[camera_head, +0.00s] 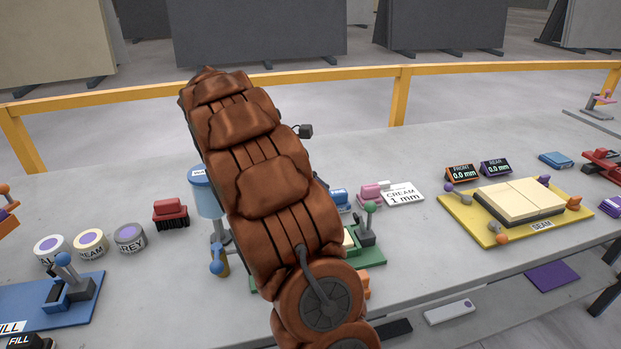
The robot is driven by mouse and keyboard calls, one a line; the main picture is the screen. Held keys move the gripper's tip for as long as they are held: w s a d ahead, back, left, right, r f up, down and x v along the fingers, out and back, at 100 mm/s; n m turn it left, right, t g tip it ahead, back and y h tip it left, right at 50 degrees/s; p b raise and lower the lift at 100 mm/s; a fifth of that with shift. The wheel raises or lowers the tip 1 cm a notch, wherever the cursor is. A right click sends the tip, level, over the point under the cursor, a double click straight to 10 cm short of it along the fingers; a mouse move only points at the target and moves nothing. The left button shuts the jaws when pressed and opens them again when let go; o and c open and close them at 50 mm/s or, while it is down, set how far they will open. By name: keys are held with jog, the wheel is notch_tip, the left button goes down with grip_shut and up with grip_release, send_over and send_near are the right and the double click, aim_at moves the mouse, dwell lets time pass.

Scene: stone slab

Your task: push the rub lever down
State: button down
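No label reading "rub" is legible in the head view, so I cannot tell for sure which lever it is. A lever with a green knob (370,207) stands upright on a green board (372,253), just right of my arm; much of this board is hidden behind the arm. Another lever with a blue knob (63,259) stands raised on a blue board (80,312) marked FILL at the left. My brown-covered arm rises through the middle of the picture. My gripper's fingers do not show.
A blue container (205,193) is partly behind my arm. A red brush (170,213) and several tins stand left of it. A yellow SEAM board (483,226) with cream slabs lies right, below two 0.0 mm displays. A yellow rail (470,67) runs behind. Bare slab separates the middle and right boards.

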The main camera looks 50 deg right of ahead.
aim_at(369, 217)
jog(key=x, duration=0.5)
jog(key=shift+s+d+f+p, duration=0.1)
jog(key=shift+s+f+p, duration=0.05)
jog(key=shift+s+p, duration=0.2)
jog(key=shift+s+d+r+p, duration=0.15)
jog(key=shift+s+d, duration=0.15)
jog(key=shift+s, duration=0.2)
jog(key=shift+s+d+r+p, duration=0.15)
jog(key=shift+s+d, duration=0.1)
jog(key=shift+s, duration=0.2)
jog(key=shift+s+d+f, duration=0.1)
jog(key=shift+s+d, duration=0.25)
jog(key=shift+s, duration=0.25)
jog(key=shift+p, duration=0.35)
